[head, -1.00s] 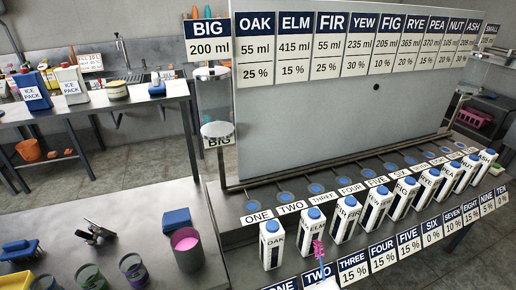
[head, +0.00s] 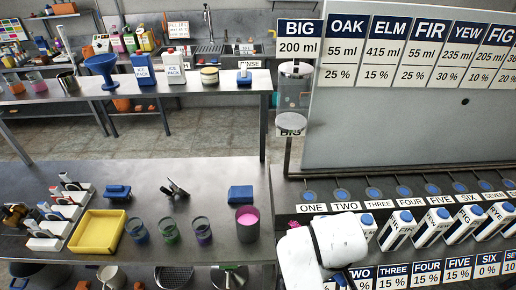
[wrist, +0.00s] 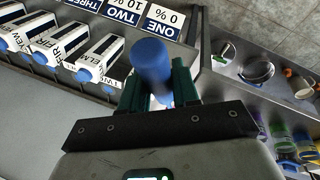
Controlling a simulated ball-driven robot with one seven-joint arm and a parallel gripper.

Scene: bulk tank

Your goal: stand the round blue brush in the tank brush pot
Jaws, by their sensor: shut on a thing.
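In the wrist view my gripper (wrist: 157,82) is shut on a round blue cylindrical thing (wrist: 152,62), which I take for the round blue brush. In the head view my white arm covers the front right, and the fingers cannot be made out. No pot carries a readable brush label. A dark pot with pink inside (head: 247,224) stands on the left bench, beside cups banded blue (head: 137,231), green (head: 168,230) and purple (head: 202,231).
A yellow tray (head: 97,232), a blue block (head: 240,194) and a blue brush-like tool (head: 117,192) lie on the steel bench (head: 150,175). White cartons (head: 400,228) lean in a row at right.

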